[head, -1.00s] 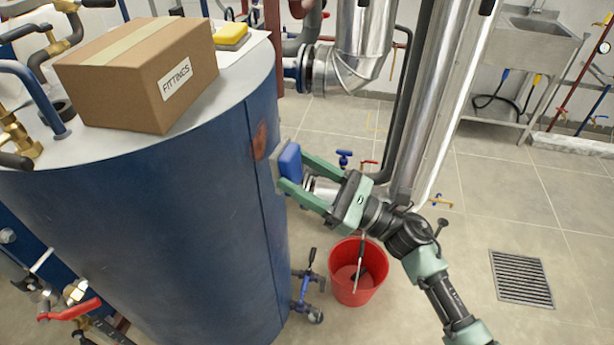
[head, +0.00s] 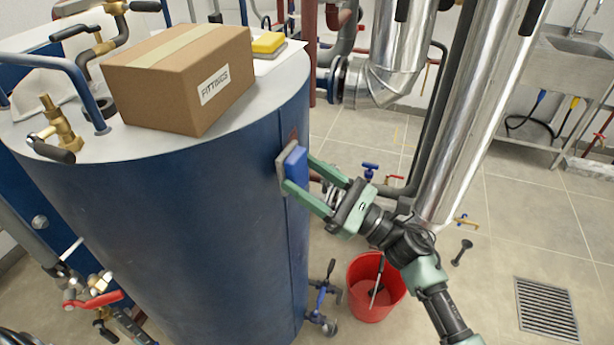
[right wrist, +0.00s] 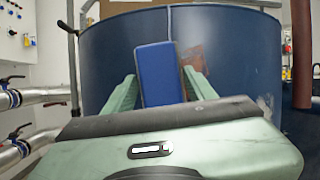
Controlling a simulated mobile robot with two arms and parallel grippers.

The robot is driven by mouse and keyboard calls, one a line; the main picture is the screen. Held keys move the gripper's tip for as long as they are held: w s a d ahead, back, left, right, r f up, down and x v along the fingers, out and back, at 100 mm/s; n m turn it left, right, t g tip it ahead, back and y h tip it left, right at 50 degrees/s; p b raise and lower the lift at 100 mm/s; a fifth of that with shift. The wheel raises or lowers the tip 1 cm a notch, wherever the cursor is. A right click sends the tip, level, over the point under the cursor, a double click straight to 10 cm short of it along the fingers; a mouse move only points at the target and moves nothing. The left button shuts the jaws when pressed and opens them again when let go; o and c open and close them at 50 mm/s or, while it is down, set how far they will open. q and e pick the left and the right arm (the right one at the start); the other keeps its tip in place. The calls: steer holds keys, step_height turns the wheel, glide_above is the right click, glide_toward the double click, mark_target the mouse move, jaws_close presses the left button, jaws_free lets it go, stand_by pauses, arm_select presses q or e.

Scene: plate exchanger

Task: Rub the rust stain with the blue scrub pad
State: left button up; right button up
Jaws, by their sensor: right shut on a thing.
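The blue scrub pad (head: 295,163) has a blue block and a grey scrubbing face turned to the dark blue tank (head: 200,210). My right gripper (head: 306,184) is shut on it, with one green finger on each side. The reddish-brown rust stain (head: 293,134) is on the tank's side; its upper part shows just above the pad, and the pad hides the rest in the head view. In the right wrist view the pad (right wrist: 160,74) stands between the fingers (right wrist: 161,88), and the stain (right wrist: 193,57) shows just to its right. I cannot tell whether the pad touches the tank. My left gripper is not seen.
A cardboard box marked FITTINGS (head: 180,80) and a yellow sponge (head: 269,42) are on top of the tank. A red bucket (head: 374,290) stands on the floor under my right arm. Shiny vertical pipes (head: 470,120) rise close behind the arm.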

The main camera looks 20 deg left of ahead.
steer(key=shift+w+a+b, duration=0.2)
steer(key=shift+a+b, duration=0.5)
steer(key=shift+a, duration=0.25)
stand_by(0.3)
steer(key=shift+w+d+f+b, duration=0.1)
steer(key=shift+w+d+b, duration=0.05)
steer(key=shift+w+b, duration=0.4)
steer(key=shift+w+d+f+b, duration=0.15)
steer(key=shift+w+b, duration=0.2)
steer(key=shift+b, duration=0.35)
steer(key=shift+w+d+b, duration=0.15)
steer(key=shift+w+b, duration=0.5)
steer(key=shift+w+d+r+b, duration=0.1)
steer(key=shift+w+r+b, duration=0.1)
steer(key=shift+w+b, duration=0.15)
